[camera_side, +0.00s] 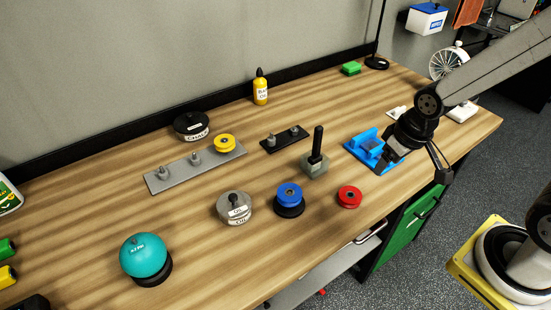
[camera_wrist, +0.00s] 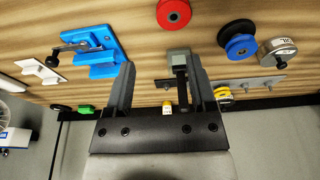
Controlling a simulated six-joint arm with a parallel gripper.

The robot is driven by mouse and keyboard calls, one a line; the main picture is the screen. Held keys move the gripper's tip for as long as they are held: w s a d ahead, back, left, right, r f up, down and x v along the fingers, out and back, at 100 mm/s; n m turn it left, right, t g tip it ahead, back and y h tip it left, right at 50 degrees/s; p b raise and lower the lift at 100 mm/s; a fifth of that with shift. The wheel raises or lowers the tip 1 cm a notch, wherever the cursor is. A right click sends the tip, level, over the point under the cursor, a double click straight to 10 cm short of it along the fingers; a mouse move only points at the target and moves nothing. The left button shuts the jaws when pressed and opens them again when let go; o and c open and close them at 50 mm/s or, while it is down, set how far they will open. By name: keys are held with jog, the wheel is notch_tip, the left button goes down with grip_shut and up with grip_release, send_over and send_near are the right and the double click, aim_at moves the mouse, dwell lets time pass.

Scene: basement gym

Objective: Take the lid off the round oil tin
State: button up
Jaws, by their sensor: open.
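The round oil tin (camera_side: 234,214) is a silver-grey tin with a white label, standing upright on the wooden bench near the front middle. Its lid (camera_side: 233,197) with a dark knob sits on top. In the wrist view the oil tin (camera_wrist: 278,53) is at the upper right, beside the blue wheel. My gripper (camera_side: 388,160) is at the right part of the bench, by the blue fixture, well away from the tin. In the wrist view my gripper (camera_wrist: 160,66) has its two fingers apart, with nothing held between them.
A blue wheel on a black base (camera_side: 289,196) stands just right of the tin, with a red wheel (camera_side: 349,197) further right. A grey block with a black upright handle (camera_side: 316,160) stands behind. A teal ball (camera_side: 144,256) is at front left. Bare bench lies around the tin's left side.

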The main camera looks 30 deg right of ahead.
jog(key=shift+w, duration=0.1)
jog(key=m+g+y, duration=0.1)
jog(key=m+g, duration=0.2)
jog(key=m, duration=1.5)
send_over(233, 196)
jog(key=d, duration=0.1)
notch_tip(233, 196, down, 3)
jog(key=shift+w+f, duration=0.15)
jog(key=shift+f, duration=0.1)
jog(key=shift+a+f, duration=0.15)
jog(key=shift+f, duration=1.05)
jog(key=shift+f, duration=0.1)
jog(key=shift+a+f, duration=0.2)
jog(key=shift+f, duration=1.05)
jog(key=shift+a+f, duration=0.15)
jog(key=shift+f, duration=1.05)
